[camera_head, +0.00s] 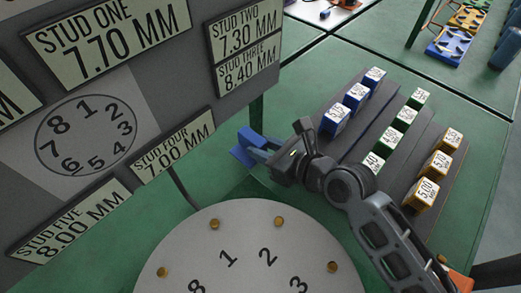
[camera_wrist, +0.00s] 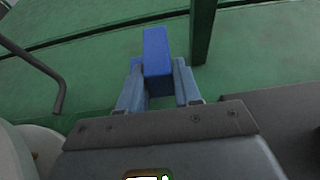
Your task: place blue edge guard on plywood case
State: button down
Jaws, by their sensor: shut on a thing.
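My gripper (camera_head: 262,152) reaches out left of the middle in the head view, in front of the grey sign board. It is shut on a blue block-like piece, which looks like the blue edge guard (camera_head: 241,155). In the wrist view the blue edge guard (camera_wrist: 156,52) stands out beyond the fingertips, between the two light-blue fingers (camera_wrist: 158,85). It is held above the green floor and appears to touch nothing else. I cannot make out a plywood case in either view.
A grey stepped rack (camera_head: 392,132) holds rows of blue, green and yellow labelled blocks beside my arm. A round numbered plate (camera_head: 240,255) with brass studs lies below. The sign board (camera_head: 110,85) fills the left. Blue and yellow trays (camera_head: 450,45) lie far right. A dark post (camera_wrist: 203,30) stands near the held piece.

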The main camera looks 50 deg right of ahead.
jog(key=shift+w+f, duration=0.1)
jog(key=shift+w, duration=0.45)
jog(key=shift+f, duration=1.65)
jog(key=shift+f, duration=0.15)
jog(key=c, duration=0.8)
grip_release()
